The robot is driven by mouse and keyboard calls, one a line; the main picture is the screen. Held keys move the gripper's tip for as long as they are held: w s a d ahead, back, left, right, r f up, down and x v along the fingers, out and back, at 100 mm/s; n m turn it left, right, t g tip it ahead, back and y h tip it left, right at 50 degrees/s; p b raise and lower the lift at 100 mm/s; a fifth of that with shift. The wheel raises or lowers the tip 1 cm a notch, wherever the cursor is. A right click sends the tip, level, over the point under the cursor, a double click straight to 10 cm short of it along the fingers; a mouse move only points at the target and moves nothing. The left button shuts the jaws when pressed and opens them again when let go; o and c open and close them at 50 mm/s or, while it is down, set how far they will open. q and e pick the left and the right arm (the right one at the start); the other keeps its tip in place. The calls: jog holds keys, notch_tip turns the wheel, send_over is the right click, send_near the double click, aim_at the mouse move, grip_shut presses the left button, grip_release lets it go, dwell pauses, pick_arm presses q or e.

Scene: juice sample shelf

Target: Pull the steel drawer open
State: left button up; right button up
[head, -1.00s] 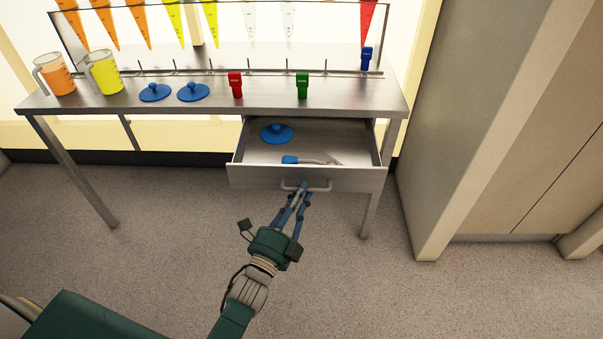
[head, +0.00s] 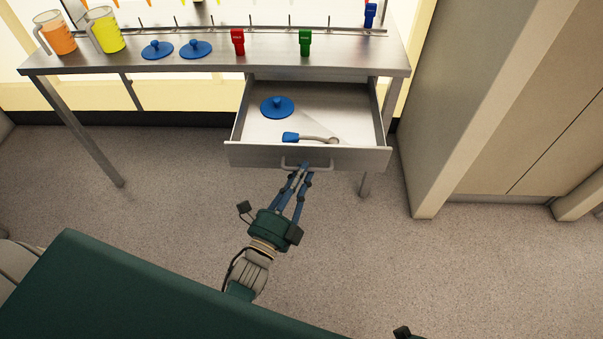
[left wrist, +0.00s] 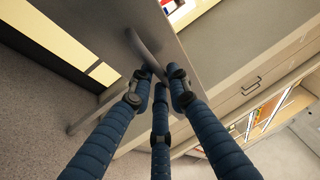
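The steel drawer (head: 255,157) under the right part of the table stands well out, with its inside open to view. Its bar handle (head: 331,166) is on the front face. My left gripper (head: 302,171) is at the handle, fingers closed around it. In the left wrist view the handle (left wrist: 141,48) runs in between my left fingertips (left wrist: 159,82), which hide its end. Inside the drawer lie a blue lid (head: 277,107) and a blue-ended tool (head: 291,137). Only a dark scrap at the bottom edge of the head view may be my right gripper (head: 403,332); its fingers are hidden.
On the steel table (head: 120,64) stand an orange jug (head: 58,36), a yellow jug (head: 106,32), two blue lids (head: 157,49) (head: 195,49), a red tap piece (head: 238,41) and a green one (head: 305,41). A wall edge (head: 425,190) stands to the right. The floor before the drawer is clear.

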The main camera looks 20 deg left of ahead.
pick_arm(q)
jog(key=o, duration=0.3)
jog(key=v, duration=1.2)
